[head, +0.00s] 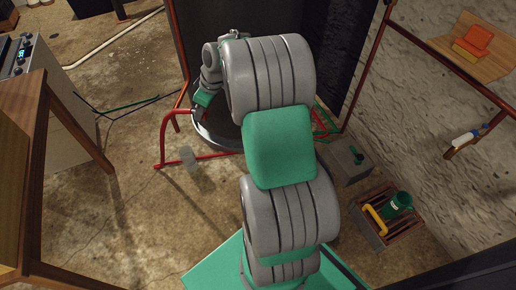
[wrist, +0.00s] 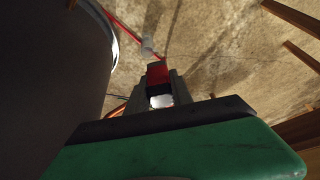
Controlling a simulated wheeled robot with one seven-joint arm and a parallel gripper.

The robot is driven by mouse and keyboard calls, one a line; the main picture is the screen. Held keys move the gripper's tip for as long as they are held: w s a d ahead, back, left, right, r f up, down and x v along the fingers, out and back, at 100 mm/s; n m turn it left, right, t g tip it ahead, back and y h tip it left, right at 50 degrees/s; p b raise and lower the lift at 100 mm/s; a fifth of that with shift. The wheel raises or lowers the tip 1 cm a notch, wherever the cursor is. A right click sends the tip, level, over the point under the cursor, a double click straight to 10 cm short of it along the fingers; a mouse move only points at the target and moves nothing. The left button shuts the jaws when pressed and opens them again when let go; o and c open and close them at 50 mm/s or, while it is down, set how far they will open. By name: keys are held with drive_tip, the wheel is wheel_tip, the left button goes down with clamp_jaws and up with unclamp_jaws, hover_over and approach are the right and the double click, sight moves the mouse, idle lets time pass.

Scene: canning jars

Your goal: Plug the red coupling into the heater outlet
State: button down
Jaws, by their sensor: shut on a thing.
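My gripper (wrist: 160,88) is shut on the red coupling (wrist: 158,72), which stands up between its two dark fingers in the wrist view. A bright white patch shows below the coupling, between the fingers. In the head view my gripper (head: 197,110) is small, beside the lower left of a large dark cylinder (head: 205,60) and close to a red tube frame. I cannot tell the coupling from the red frame there. The cylinder (wrist: 50,70) fills the left of the wrist view, apart from the coupling. I cannot make out the heater outlet in either view.
The red frame (head: 162,145) stands on the floor around the cylinder's base. A grey box (head: 350,162) and a crate (head: 368,232) are at right. A wooden table (head: 30,140) stands at left. Cables cross the floor.

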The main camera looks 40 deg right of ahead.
drive_tip(key=s+d+f+n+g+y+b, duration=0.1)
drive_tip(key=s+d+f+n, duration=0.3)
drive_tip(key=d+f, duration=0.4)
drive_tip(key=s+d+f+n+g+y+b, duration=0.1)
drive_tip(key=s+d+f+n, duration=0.3)
drive_tip(key=d+f, duration=0.5)
wheel_tip(320, 180, down, 7)
drive_tip(key=shift+s+f+n+g+b, duration=0.15)
drive_tip(key=shift+s+n+g+b, duration=0.2)
drive_tip(key=shift+s, duration=0.6)
drive_tip(key=shift+d, duration=0.15)
wheel_tip(320, 180, down, 5)
drive_tip(key=b, duration=0.4)
drive_tip(key=shift+r, duration=0.2)
drive_tip(key=shift+b, duration=0.55)
drive_tip(key=shift+f+b, duration=0.85)
drive_tip(key=shift+f, duration=0.2)
drive_tip(key=shift+r, duration=0.15)
